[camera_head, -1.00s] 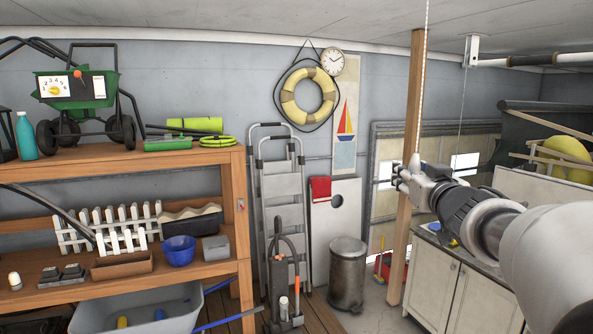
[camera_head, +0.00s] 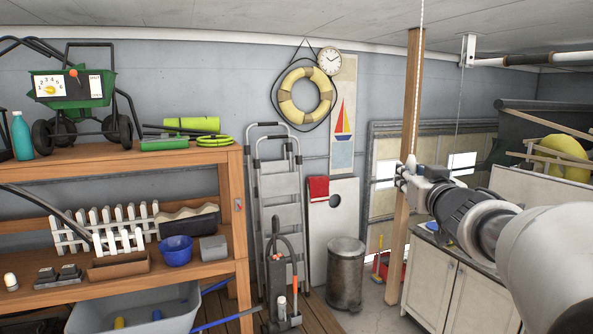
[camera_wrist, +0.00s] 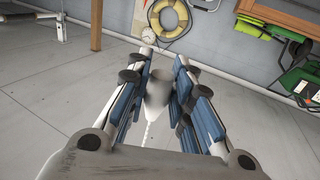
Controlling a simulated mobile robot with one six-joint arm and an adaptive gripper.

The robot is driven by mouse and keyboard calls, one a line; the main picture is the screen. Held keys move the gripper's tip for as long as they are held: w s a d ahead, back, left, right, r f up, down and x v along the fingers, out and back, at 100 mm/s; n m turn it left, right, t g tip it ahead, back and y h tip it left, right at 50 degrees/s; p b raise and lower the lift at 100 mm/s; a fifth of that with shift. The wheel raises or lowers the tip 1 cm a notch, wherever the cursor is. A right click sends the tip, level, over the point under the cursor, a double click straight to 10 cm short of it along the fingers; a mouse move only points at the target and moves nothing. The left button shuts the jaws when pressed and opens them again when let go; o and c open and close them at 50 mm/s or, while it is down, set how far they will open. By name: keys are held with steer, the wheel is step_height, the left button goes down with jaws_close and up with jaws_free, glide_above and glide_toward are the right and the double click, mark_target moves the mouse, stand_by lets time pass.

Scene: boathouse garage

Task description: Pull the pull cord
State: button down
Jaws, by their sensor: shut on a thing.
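The pull cord (camera_head: 419,75) is a thin beaded white line hanging from the ceiling, in front of the wooden post in the head view. Its lower end runs down to my gripper (camera_head: 404,171). In the wrist view, a pale tapered pull handle (camera_wrist: 157,92) sits between the blue-padded fingers of my gripper (camera_wrist: 160,88), which are shut on it. The beaded cord also shows in the wrist view (camera_wrist: 148,132), leading away from the handle's narrow end. In the head view the handle is mostly hidden by the fingers.
A wooden post (camera_head: 410,120) stands close behind the gripper. A white cabinet (camera_head: 440,280) stands below my arm. Wooden shelves (camera_head: 120,160) with garden items fill the left. A stepladder (camera_head: 275,200) and a metal bin (camera_head: 345,270) stand by the back wall.

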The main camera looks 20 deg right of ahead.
steer(key=shift+f+b, duration=0.5)
steer(key=shift+f, duration=0.4)
steer(key=shift+r, duration=0.1)
steer(key=shift+r+p, duration=1.3)
steer(key=shift+p, duration=0.25)
steer(key=c, duration=1.5)
jaws_free()
steer(key=shift+s, duration=0.2)
steer(key=shift+c, duration=0.2)
steer(key=o, duration=0.5)
steer(key=shift+w, duration=0.1)
steer(key=shift+o, duration=0.2)
